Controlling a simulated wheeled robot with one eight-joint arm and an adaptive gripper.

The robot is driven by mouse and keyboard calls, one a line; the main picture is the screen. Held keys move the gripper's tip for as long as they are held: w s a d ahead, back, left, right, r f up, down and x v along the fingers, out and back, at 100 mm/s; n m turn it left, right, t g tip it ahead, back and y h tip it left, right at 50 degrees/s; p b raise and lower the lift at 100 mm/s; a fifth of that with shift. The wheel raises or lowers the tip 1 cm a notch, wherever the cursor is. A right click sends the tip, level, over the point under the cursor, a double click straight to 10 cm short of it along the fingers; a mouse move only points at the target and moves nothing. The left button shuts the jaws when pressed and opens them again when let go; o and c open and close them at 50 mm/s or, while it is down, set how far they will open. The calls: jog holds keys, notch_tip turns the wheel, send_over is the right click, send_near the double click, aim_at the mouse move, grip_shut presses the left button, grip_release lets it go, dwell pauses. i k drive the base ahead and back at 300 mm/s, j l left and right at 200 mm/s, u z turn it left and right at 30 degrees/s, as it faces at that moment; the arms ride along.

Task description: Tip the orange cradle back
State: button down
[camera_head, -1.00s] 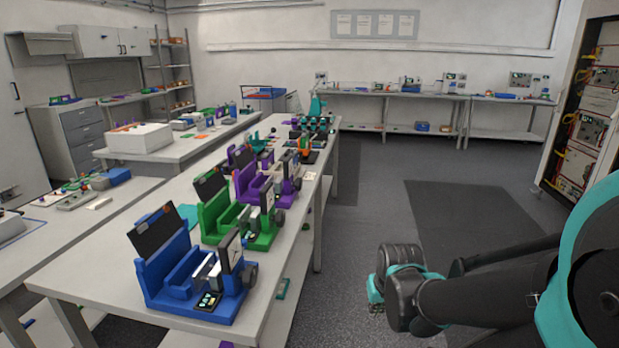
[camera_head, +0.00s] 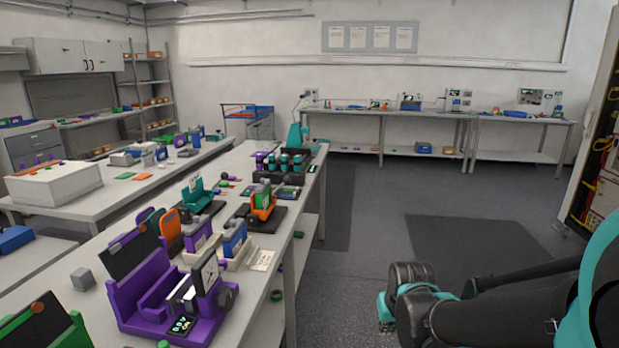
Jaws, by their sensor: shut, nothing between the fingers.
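The orange cradle (camera_head: 263,211) stands on a dark base on the long middle bench, near its right edge. It holds a green block (camera_head: 264,193). At this distance I cannot tell its tilt exactly. A similar teal cradle (camera_head: 197,193) stands to its left on another dark base. My gripper (camera_head: 386,326) is at the lower right, over the floor beside the bench and well apart from the cradle. It is small and partly hidden behind my wrist, and it is shut and empty.
A purple fixture (camera_head: 165,298) with a dark panel stands on the near bench. Purple and blue blocks (camera_head: 234,240) stand between it and the orange cradle. A teal device (camera_head: 296,135) is at the bench's far end. The floor (camera_head: 365,230) right of the bench is clear.

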aim_at(262, 215)
jog(key=i+l, duration=0.15)
jog(key=i, duration=0.25)
jog(key=i+l, duration=0.15)
jog(key=i, duration=0.25)
jog(key=i+l, duration=0.15)
jog(key=i, duration=0.25)
jog(key=z, duration=0.05)
